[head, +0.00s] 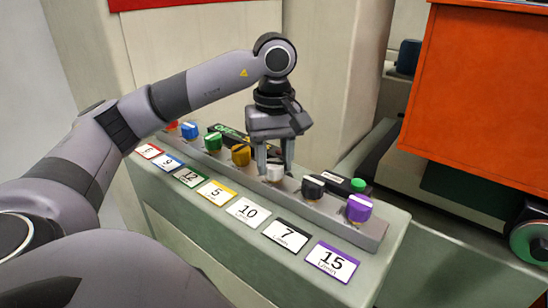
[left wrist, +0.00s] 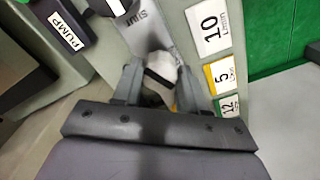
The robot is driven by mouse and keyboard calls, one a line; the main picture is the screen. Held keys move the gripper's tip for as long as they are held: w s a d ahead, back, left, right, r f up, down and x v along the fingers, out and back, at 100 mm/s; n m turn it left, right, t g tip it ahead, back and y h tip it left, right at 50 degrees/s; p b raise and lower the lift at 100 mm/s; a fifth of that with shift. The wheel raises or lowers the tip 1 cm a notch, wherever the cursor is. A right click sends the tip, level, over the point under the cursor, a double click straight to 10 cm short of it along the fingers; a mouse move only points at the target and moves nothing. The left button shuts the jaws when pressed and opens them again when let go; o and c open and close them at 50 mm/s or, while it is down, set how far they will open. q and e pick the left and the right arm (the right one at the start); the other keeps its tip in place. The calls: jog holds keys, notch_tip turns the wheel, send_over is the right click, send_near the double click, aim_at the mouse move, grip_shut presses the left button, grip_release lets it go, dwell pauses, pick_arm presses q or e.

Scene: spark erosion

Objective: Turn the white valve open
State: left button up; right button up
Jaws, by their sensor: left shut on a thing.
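The white valve (head: 274,172) sits in the row of coloured valves on a grey rail, behind the card marked 10. My left gripper (head: 274,165) reaches down from above with its fingers on either side of the white valve and is shut on it. In the left wrist view the white valve (left wrist: 160,88) shows between the two fingertips (left wrist: 158,80), partly hidden by them. My right gripper is in neither view.
A black valve (head: 313,187) and a purple valve (head: 358,208) stand to the right. A yellow valve (head: 241,154) and a green valve (head: 213,141) stand to the left. An orange cabinet (head: 485,95) rises at right. Number cards (head: 248,211) lie along the ledge.

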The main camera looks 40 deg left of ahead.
aim_at(275, 163)
pick_arm(q)
jog(key=n, duration=0.6)
jog(key=shift+w+r+p, duration=0.1)
jog(key=shift+p, duration=0.25)
jog(key=n, duration=0.6)
jog(key=shift+n+p, duration=0.3)
jog(key=shift+p, duration=0.1)
jog(key=o, duration=1.1)
jog(key=shift+c, duration=0.2)
jog(key=shift+r+p, duration=1.1)
jog(key=shift+r, duration=2.45)
